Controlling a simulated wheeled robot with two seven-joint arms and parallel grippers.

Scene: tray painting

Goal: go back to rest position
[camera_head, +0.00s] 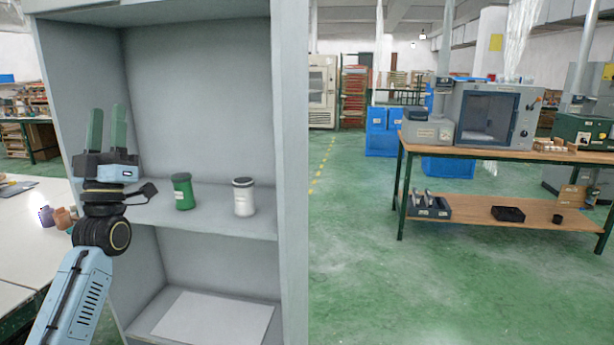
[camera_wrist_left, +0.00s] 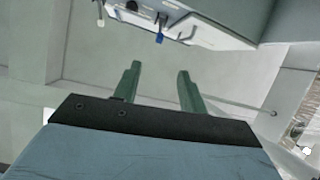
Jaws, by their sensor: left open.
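My left gripper (camera_head: 106,127) is raised in front of the left part of the grey shelf unit (camera_head: 291,150), with its two green fingers pointing up. The fingers are apart with nothing between them. In the left wrist view the gripper (camera_wrist_left: 157,85) also shows open and empty, with ceiling and wall areas beyond. A green jar (camera_head: 183,193) and a white jar with a dark band near its top (camera_head: 244,198) stand upright on the middle shelf, to the right of the gripper and apart from it. My right gripper is not in view.
A white table (camera_head: 22,245) with small purple (camera_head: 46,217) and brown (camera_head: 63,218) containers is at the left. A flat white sheet (camera_head: 213,318) lies on the lower shelf. A workbench (camera_head: 520,153) with machines stands at the right. Green floor (camera_head: 380,290) is clear between.

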